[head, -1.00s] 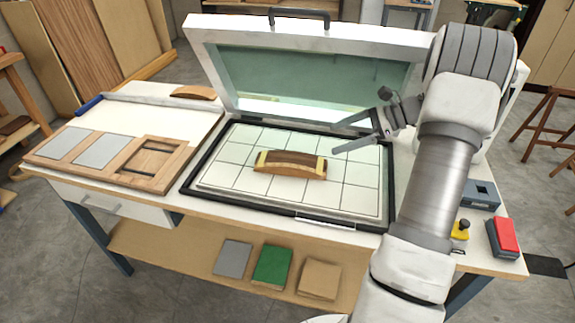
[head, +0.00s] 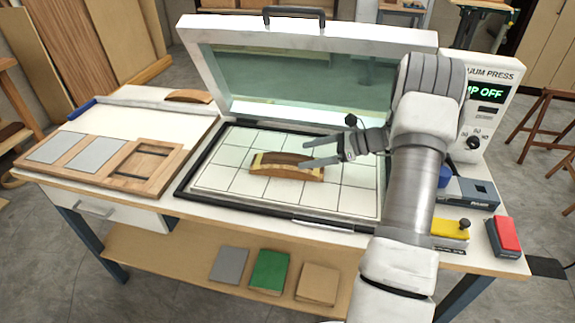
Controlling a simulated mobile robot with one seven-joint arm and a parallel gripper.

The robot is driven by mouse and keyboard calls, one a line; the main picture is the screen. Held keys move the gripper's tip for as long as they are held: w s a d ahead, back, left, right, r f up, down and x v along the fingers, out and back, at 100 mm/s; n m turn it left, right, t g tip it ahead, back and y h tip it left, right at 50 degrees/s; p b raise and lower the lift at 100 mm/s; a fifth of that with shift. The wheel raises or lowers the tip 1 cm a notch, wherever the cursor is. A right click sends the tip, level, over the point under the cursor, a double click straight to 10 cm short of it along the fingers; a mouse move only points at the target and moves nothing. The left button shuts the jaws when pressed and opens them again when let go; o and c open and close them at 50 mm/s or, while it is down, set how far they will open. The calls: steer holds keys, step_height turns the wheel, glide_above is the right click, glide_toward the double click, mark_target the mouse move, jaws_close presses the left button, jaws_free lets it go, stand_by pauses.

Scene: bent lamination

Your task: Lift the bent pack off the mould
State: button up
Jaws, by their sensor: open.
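The bent pack (head: 285,158) is a dark brown curved strip lying over the mould (head: 261,167), a light wooden block with an arched top. Both rest on the white gridded bed (head: 225,176) of the open press. My gripper (head: 308,154) is open, with its fingers pointing left at the right end of the pack. One finger shows above the other in the picture. I cannot tell whether either finger touches the pack. The far right part of the pack is partly behind the fingers.
The raised press lid (head: 300,32) stands behind the bed. A wooden tray (head: 165,146) with grey sheets lies left. A yellow block (head: 450,230) and a red-topped block (head: 504,234) sit front right. Another curved piece (head: 189,96) lies back left.

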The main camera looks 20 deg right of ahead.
mark_target(287, 158)
steer(key=shift+x, duration=2.75)
steer(key=shift+d, duration=0.1)
steer(key=c, duration=1.5)
steer(key=shift+o, duration=0.2)
